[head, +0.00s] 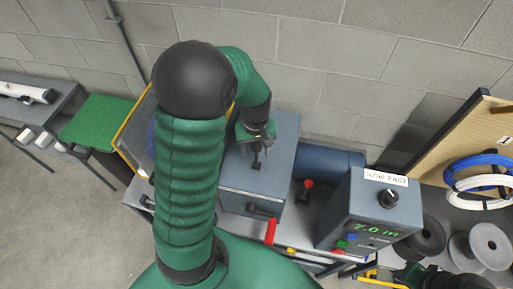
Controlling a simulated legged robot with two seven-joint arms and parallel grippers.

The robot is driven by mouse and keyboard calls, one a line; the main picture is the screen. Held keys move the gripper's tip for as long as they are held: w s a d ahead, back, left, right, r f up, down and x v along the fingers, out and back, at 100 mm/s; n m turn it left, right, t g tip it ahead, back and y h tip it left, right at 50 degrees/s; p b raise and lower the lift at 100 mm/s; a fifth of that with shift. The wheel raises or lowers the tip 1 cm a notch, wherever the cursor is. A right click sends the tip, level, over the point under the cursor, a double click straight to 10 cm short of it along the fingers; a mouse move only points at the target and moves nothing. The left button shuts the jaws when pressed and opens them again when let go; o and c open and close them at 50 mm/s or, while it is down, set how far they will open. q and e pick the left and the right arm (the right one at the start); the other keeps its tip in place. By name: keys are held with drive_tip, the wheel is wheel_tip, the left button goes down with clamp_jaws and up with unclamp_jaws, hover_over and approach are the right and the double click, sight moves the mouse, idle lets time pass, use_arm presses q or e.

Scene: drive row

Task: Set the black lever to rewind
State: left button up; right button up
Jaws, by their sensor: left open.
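A black lever (256,160) stands on top of the blue-grey box (279,150) in the middle of the head view. My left gripper (257,145) is open and points down right at this lever, its fingers close around or just above it. I cannot tell whether they touch it. Any rewind marking by the lever is hidden or too small to read. Part of my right gripper (432,279) shows dark at the bottom right edge, and its jaws cannot be made out.
A control box (360,212) with a SLOW FAST dial and green display is further right, near spools (478,247) and coiled cables (484,168). A block wall closes the back.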

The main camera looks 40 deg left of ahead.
use_arm(q)
drive_tip(key=shift+s+d+r, duration=0.1)
drive_tip(key=shift+s+d, duration=0.05)
drive_tip(key=shift+s, duration=0.2)
drive_tip(key=shift+d, duration=0.1)
drive_tip(key=shift+c, duration=0.6)
drive_tip(key=shift+w+d, duration=0.15)
drive_tip(key=shift+w, duration=0.2)
drive_tip(key=c, duration=0.7)
drive_tip(key=shift+s+a, duration=0.1)
drive_tip(key=shift+a, duration=0.1)
clamp_jaws()
